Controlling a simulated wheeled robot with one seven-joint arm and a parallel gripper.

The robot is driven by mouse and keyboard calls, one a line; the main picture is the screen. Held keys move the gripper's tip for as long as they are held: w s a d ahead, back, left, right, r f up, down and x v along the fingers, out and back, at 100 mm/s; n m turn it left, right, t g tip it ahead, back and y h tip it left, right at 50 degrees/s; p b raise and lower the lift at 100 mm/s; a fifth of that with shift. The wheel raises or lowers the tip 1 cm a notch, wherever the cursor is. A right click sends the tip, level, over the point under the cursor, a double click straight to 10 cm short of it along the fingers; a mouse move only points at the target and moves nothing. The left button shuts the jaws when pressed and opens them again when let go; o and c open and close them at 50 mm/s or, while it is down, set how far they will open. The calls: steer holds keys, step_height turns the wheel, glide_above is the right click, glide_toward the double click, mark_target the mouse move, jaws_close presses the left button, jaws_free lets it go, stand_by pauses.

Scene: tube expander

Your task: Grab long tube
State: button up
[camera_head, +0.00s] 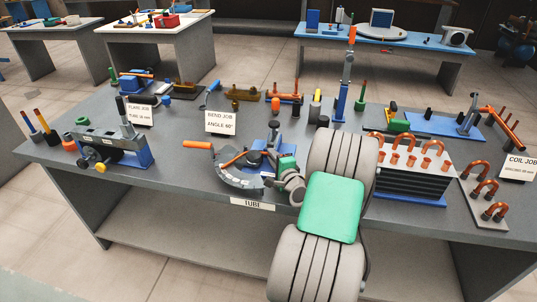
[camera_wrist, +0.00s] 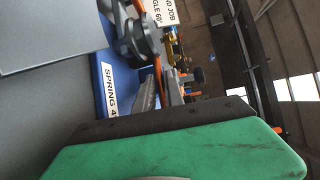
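A thin copper-coloured tube (camera_head: 232,158) lies across the grey bending tool (camera_head: 240,178) at the bench's front middle. A thin orange-copper rod (camera_wrist: 157,78) shows in the wrist view beside a blue base; I cannot tell if it is the same piece. A thicker copper tube (camera_head: 505,128) slants at the far right of the bench. My gripper (camera_head: 290,180) is just right of the bending tool, at the end of my grey and green arm. My arm hides part of the bench.
A tube rack (camera_head: 410,185) with copper U-bends stands right of my arm. A flaring tool (camera_head: 115,145) is at the left. A blue post (camera_head: 342,90) with an orange top rises behind my arm. Signs stand along the bench (camera_head: 180,180), whose left front is bare.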

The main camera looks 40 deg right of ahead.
jaws_close()
stand_by(0.3)
